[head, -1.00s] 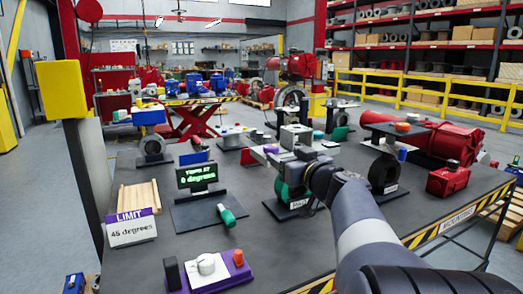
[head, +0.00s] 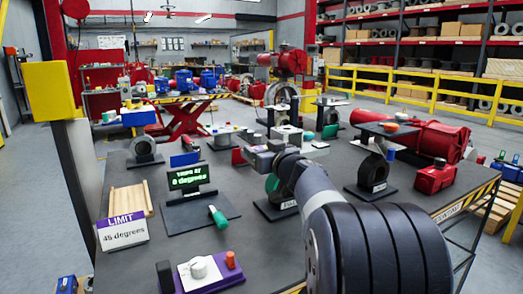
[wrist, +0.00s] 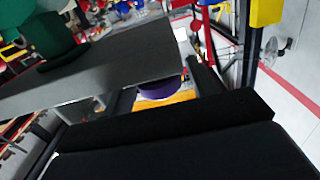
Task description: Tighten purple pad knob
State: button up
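In the wrist view a purple knob (wrist: 160,90) shows under the edge of a grey plate (wrist: 110,65), partly hidden by it. A green knob (wrist: 52,38) stands on that plate. My gripper (wrist: 163,80) has its dark fingers apart, one on each side of the purple knob; contact is not clear. In the head view my gripper (head: 262,156) is at the middle valve stand, whose parts it largely hides. A small screen (head: 188,178) reads 0 degrees. A sign (head: 122,231) reads LIMIT 45 degrees.
A purple base (head: 212,279) with a white knob and an orange knob lies at the table front. A green-handled tool (head: 217,217) lies by the screen. Another valve stand (head: 374,170) is right of my arm.

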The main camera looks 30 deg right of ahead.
jog(key=c, duration=0.8)
